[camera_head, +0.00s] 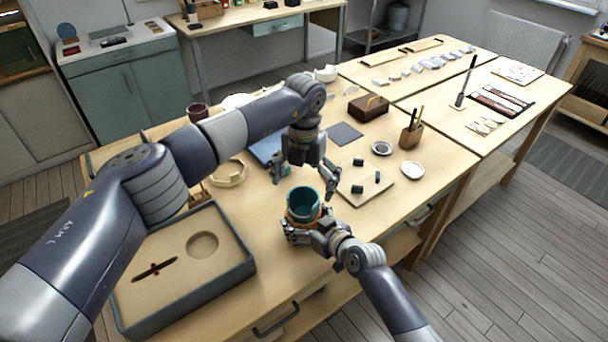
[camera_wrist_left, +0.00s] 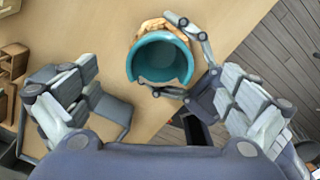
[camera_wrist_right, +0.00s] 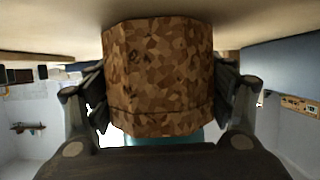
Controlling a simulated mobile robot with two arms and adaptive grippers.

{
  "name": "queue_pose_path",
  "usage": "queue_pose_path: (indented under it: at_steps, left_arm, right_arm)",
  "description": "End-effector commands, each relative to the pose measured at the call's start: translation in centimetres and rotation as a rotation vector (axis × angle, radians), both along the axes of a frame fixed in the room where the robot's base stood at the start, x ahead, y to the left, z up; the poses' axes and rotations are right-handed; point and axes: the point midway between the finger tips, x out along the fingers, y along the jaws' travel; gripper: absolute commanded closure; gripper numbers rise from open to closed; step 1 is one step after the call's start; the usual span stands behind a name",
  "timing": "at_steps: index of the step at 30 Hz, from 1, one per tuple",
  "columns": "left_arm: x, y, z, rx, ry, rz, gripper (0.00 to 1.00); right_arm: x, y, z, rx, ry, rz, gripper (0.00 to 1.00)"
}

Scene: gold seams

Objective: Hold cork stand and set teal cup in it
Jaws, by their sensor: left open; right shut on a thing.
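The teal cup (camera_head: 303,203) stands in the cork stand (camera_head: 291,217) near the front edge of the table. In the left wrist view the cup (camera_wrist_left: 161,60) shows from above, with a notch in its rim and part of the cork stand (camera_wrist_left: 152,27) behind it. My right gripper (camera_head: 305,232) is shut on the cork stand, which fills the right wrist view (camera_wrist_right: 158,75) between its fingers; a strip of teal shows past the stand. My left gripper (camera_head: 303,180) is open and empty, above and behind the cup, apart from it.
A grey-edged tray (camera_head: 229,275) with a round recess and a dark stick lies left of the cup. A pale board (camera_head: 377,190) with small dark green pieces lies to the right. A wooden holder (camera_head: 411,137) with tools and a brown box (camera_head: 368,107) stand farther back.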

Motion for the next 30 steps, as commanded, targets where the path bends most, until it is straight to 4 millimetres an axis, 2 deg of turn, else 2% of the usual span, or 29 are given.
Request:
queue_pose_path:
  at_steps: [1, 4, 20, 26, 30]
  left_arm:
    - [0.0, 0.0, 0.0, 0.0, 0.0, 0.0, 0.0]
    - [0.0, 0.0, 0.0, 0.0, 0.0, 0.0, 0.0]
    - [0.0, 0.0, 0.0, 0.0, 0.0, 0.0, 0.0]
    - [0.0, 0.0, 0.0, 0.0, 0.0, -0.001, 0.0]
    - [0.0, 0.0, 0.0, 0.0, 0.0, 0.0, 0.0]
  right_arm:
    - [-0.1, 0.0, -0.3, -0.003, 0.005, 0.002, 0.22]
    - [-0.1, 0.0, -0.3, -0.003, 0.004, 0.001, 0.01]
    - [-0.4, -0.3, 0.1, 0.0, 0.0, 0.0, 0.01]
    - [-2.3, -1.7, 1.1, -0.001, 0.0, 0.0, 0.01]
    - [-4.3, -3.2, 2.0, -0.002, 0.001, -0.001, 0.01]
